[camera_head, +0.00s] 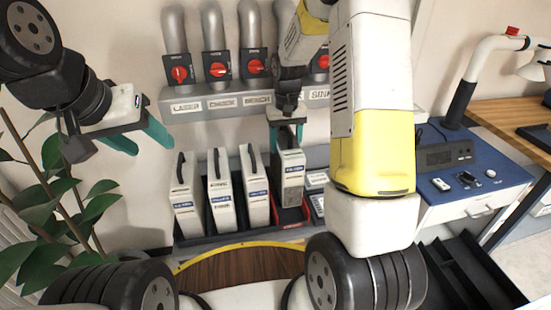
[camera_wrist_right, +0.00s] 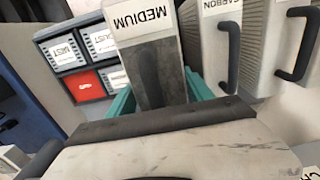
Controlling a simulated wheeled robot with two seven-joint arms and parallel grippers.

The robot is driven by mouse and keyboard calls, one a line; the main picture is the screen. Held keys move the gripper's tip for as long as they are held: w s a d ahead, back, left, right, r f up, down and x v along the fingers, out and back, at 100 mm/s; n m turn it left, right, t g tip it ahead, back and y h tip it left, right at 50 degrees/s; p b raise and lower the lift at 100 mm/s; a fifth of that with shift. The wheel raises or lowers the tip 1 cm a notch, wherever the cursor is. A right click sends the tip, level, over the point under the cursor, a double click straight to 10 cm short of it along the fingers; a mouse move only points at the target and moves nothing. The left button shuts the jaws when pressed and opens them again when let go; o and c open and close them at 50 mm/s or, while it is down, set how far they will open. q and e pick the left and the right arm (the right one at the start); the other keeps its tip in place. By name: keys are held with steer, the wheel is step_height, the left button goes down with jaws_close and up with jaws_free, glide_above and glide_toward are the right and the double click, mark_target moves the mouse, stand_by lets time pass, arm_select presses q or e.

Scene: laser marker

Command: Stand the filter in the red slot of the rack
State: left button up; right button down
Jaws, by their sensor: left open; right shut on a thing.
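My right gripper (camera_head: 287,120) is shut on the grey filter (camera_head: 290,178), holding it upright by its top. In the right wrist view the filter (camera_wrist_right: 150,75), labelled MEDIUM, is between the teal fingers of my right gripper (camera_wrist_right: 162,98). The filter's lower end is at the red slot (camera_head: 290,216), at the right end of the dark rack (camera_head: 240,235). I cannot tell whether its base is inside the slot or just above it. My left gripper (camera_head: 138,142) is open and empty, in the air left of the rack.
Several white filters (camera_head: 222,200) with black handles stand in the rack to the left. A filter labelled CARBON (camera_wrist_right: 222,45) is close beside the held one. Labelled switches (camera_head: 254,65) and pipes are on the wall behind. A plant (camera_head: 50,200) is at left, a blue-topped cabinet (camera_head: 480,175) at right.

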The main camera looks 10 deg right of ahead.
step_height(320, 180, down, 7)
stand_by(0.4)
steer(key=shift+f, duration=0.1)
steer(key=shift+c, duration=2.1)
jaws_free()
steer(key=shift+f, duration=0.1)
